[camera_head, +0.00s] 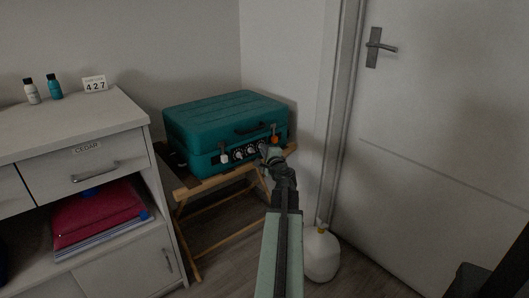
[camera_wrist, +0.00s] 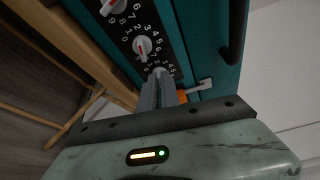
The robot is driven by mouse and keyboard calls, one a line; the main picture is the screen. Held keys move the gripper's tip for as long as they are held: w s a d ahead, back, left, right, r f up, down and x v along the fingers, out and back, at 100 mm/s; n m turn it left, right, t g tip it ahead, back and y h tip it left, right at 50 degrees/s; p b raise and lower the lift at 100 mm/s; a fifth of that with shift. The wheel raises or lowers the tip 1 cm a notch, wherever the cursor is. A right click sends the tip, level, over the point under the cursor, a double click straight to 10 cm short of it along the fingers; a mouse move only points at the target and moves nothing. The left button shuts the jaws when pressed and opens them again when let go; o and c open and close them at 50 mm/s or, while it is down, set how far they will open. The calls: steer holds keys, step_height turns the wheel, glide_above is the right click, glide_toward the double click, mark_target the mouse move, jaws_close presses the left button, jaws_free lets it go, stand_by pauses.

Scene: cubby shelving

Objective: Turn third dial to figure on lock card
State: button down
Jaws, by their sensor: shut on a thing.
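A teal case (camera_head: 222,120) carries a black panel of dials on its front. The lock card (camera_head: 95,84) reads 427 and stands on the cabinet top at left. In the wrist view, the first dial (camera_wrist: 113,6) and second dial (camera_wrist: 142,46) show with red pointers and figures around them. My gripper (camera_wrist: 161,82) is shut on the third dial (camera_wrist: 161,71), the one nearest the orange latch. Its fingers hide most of that dial, and I cannot read its setting. In the head view, my gripper (camera_head: 266,151) is at the right end of the dial row.
The case sits on a wooden folding stand (camera_head: 187,190). A white cabinet (camera_head: 105,125) stands at left. A white jug (camera_head: 321,256) is on the floor before the door (camera_head: 450,130).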

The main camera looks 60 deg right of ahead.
steer(key=shift+s+d+f+n+t+h+b, duration=0.1)
steer(key=shift+n+t+h+b, duration=0.15)
steer(key=shift+n+b, duration=0.45)
steer(key=shift+d+f+n+t+h+b, duration=0.1)
steer(key=shift+f+n+t+h+b, duration=0.1)
steer(key=shift+n+b, duration=0.55)
steer(key=shift+s+f+n+t+h+b, duration=0.15)
steer(key=shift+n+h+b, duration=0.1)
steer(key=shift+n+b, duration=0.45)
steer(key=shift+r+n, duration=0.2)
steer(key=shift+n, duration=0.05)
steer(key=c, duration=1.6)
jaws_free()
steer(key=shift+w, duration=0.1)
steer(key=shift+a, duration=0.1)
